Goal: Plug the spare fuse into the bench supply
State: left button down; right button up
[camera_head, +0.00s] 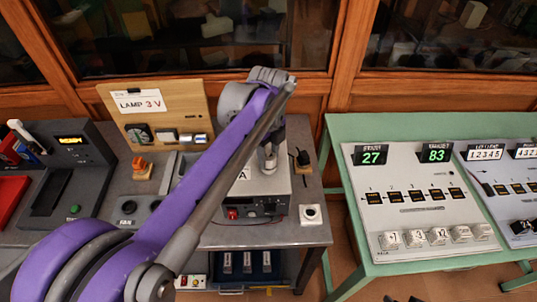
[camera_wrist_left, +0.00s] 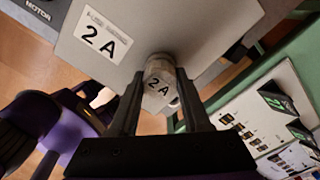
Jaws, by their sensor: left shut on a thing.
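The bench supply (camera_head: 285,192) is a light grey box on the grey bench, with a red terminal and dark knobs on its front. In the left wrist view its pale panel (camera_wrist_left: 200,25) carries a "2 A" label. My left gripper (camera_head: 269,165), at the end of the purple arm, is over the supply. It also shows in the left wrist view (camera_wrist_left: 160,95), shut on the fuse (camera_wrist_left: 158,90), a clear and white piece marked "2 A". The fuse's far end meets the panel in the picture; I cannot tell how deep it sits. My right gripper is not in view.
A wooden lamp board (camera_head: 180,101) stands behind on the left. A dark console (camera_head: 68,165) with a lit display is farther left. A green table (camera_head: 350,130) with counter panels stands right, across a gap. My left arm hides part of the bench.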

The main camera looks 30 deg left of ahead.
pick_arm(q)
jog(key=shift+f, duration=0.2)
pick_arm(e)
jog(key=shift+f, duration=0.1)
pick_arm(q)
jog(key=shift+c, duration=1.4)
grip_release()
jog(key=shift+o, duration=1.4)
jog(key=shift+r, duration=0.1)
jog(key=shift+r+p, duration=2.25)
jog(key=shift+r, duration=1.2)
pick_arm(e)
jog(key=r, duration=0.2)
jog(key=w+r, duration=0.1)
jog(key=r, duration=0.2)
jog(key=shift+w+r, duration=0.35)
